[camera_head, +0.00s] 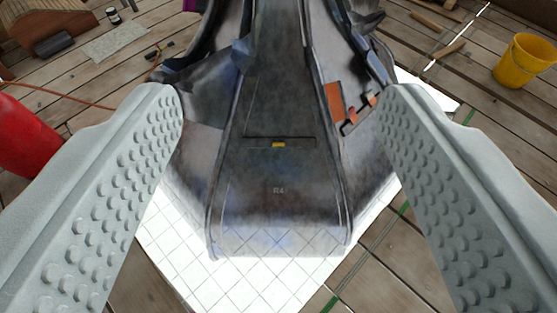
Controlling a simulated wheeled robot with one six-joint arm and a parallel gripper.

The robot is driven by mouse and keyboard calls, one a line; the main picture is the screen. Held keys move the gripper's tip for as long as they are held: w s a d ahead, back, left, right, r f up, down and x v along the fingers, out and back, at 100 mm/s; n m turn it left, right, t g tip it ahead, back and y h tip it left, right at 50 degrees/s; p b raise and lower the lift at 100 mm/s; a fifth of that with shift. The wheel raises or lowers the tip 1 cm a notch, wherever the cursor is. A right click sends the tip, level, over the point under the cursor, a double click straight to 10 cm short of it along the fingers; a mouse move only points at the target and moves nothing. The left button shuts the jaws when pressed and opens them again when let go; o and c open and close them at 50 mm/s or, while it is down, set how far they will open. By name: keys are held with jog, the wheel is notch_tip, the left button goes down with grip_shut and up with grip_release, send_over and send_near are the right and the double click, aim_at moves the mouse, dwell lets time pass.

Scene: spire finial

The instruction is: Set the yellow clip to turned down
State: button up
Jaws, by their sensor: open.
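The yellow clip (278,144) is a very small yellow piece near the middle of the view. It sits in a dark narrow slot (300,142) on the front face of the dark metal finial (275,100). I cannot tell which way the clip is turned. A faint marking (279,190) is on the face below it. My gripper (281,100) is open and empty. Its two grey studded fingers stand wide apart, one on each side of the finial in the picture, and the clip shows between them.
The finial stands on a white tiled sheet (180,258) over wooden planks. An orange patch (334,100) and a small dark bracket with red (353,115) are right of the slot. A yellow bucket (525,62) is at upper right, a red cylinder (25,135) at left.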

jog(key=w+f+g, duration=0.3)
jog(key=w+f, duration=0.6)
jog(key=w, duration=0.5)
jog(key=g, duration=0.7)
send_over(279, 144)
jog(key=s, duration=0.6)
notch_tip(279, 144, down, 47)
jog(key=x, duration=1.8)
jog(key=shift+a, duration=0.1)
jog(key=c, duration=1)
